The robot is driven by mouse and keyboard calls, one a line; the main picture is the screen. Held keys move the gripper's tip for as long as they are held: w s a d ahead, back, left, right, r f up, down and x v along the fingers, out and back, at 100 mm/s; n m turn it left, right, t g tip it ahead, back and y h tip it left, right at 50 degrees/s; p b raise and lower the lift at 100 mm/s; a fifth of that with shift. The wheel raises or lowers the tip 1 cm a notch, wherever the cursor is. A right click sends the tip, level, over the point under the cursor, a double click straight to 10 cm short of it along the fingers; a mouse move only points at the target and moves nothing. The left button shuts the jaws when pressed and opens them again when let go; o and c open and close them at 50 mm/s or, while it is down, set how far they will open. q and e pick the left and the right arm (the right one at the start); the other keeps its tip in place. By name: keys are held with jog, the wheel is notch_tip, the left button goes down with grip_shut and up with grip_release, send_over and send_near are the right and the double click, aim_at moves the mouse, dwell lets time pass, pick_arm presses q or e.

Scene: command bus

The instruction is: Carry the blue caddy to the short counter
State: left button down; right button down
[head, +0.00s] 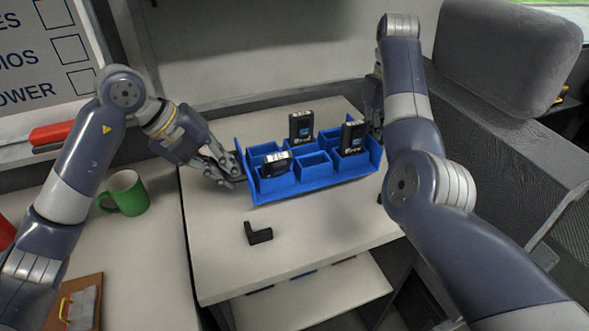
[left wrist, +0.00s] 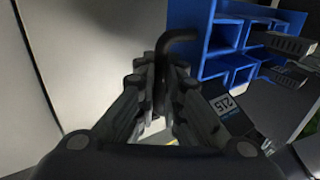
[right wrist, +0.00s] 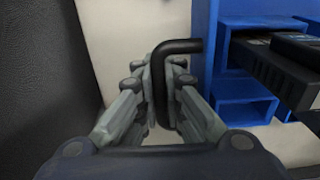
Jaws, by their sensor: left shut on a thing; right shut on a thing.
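The blue caddy (head: 322,183) is over the white counter top in the head view, with several compartments. Three black devices with labels stand in it: one at the back (head: 301,126), one at the right (head: 353,138) and one at the front left (head: 276,164). My left gripper (head: 232,170) is shut at the caddy's left end; the left wrist view shows its fingers around a black bent handle (left wrist: 180,36). My right gripper (right wrist: 163,95) is shut on the matching black handle (right wrist: 181,47) at the right end. The head view mostly hides it behind my arm. I cannot tell whether the caddy touches the counter.
A black L-shaped piece (head: 258,234) lies on the counter (head: 225,265) in front of the caddy. A green mug (head: 126,193) and a clipboard (head: 80,303) are on the left surface. A dark seat (head: 510,55) stands at right. The counter's front is mostly clear.

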jog(key=shift+d+r, duration=0.15)
jog(key=shift+d, duration=0.05)
pick_arm(q)
jog(key=shift+f, duration=0.2)
pick_arm(e)
jog(key=shift+f, duration=0.25)
